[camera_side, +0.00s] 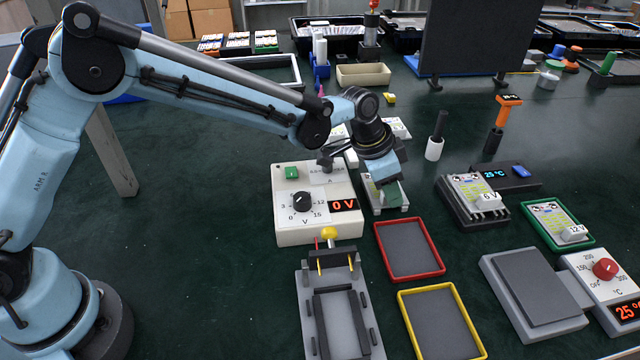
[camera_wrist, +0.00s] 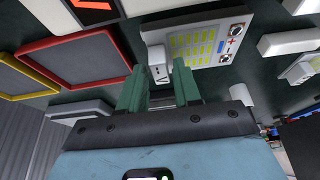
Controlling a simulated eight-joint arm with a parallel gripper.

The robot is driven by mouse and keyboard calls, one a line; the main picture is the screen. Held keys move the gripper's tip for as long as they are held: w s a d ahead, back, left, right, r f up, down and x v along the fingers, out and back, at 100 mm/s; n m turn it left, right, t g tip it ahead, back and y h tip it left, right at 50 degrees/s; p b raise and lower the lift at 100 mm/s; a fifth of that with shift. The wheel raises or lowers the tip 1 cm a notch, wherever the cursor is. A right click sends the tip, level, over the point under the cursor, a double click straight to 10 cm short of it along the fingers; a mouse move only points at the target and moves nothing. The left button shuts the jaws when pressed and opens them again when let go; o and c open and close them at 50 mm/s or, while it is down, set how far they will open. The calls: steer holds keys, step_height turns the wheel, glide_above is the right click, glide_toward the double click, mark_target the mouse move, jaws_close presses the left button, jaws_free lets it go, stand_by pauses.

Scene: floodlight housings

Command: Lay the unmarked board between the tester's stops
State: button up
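My gripper (camera_side: 388,192) is low behind the red tray, beside the white tester box. Its green fingers (camera_wrist: 158,78) stand apart, on either side of the white block (camera_wrist: 157,62) of a board (camera_wrist: 195,45). I cannot tell whether they touch the block or read a mark on it. In the side view my gripper partly hides this spot and a pale holder (camera_side: 386,209). The tester (camera_side: 316,205) reads 0 V. Its grey bed (camera_side: 308,325) with dark stops (camera_side: 340,322) is empty, with yellow probes at the far end.
The red tray (camera_side: 441,272) and yellow tray (camera_side: 484,352) are empty. A 6 V board (camera_side: 470,190) and a 12 V board (camera_side: 553,220) lie at right. A grey plate (camera_side: 533,290) and heater dial box (camera_side: 602,270) stand at front right. A dark screen (camera_side: 480,40) stands behind.

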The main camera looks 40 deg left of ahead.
jaws_close()
steer(key=shift+r, duration=0.15)
